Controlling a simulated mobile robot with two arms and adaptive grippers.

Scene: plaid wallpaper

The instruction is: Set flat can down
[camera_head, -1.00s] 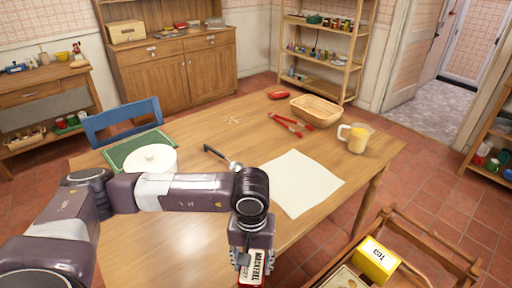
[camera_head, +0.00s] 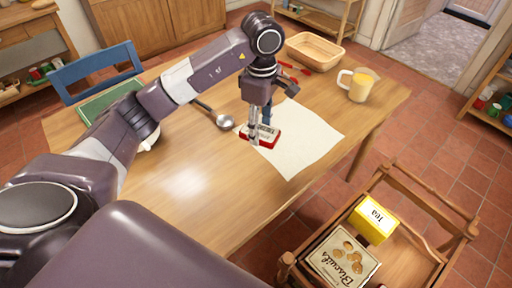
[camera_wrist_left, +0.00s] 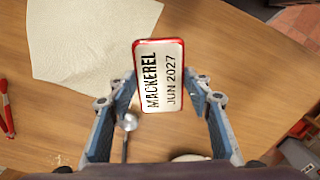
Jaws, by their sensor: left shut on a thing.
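The flat can is a red-edged tin with a white label reading "MACKEREL JUN 2027". It shows in the head view (camera_head: 265,136) and in the wrist view (camera_wrist_left: 162,75). My left gripper (camera_head: 258,138) is shut on it, with one blue-grey finger on each side in the wrist view (camera_wrist_left: 160,92). In the head view the can appears at the left edge of a cream cloth or paper sheet (camera_head: 305,145) on the wooden table (camera_head: 190,185). I cannot tell whether it touches the surface. My right gripper is not in view.
A ladle (camera_head: 224,121) lies left of the can. A wicker basket (camera_head: 314,50), red tongs (camera_head: 290,68) and a jug of yellow liquid (camera_head: 358,86) are farther back. A cart with a tea box (camera_head: 372,220) and biscuit box (camera_head: 342,259) stands at lower right. The table's front is clear.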

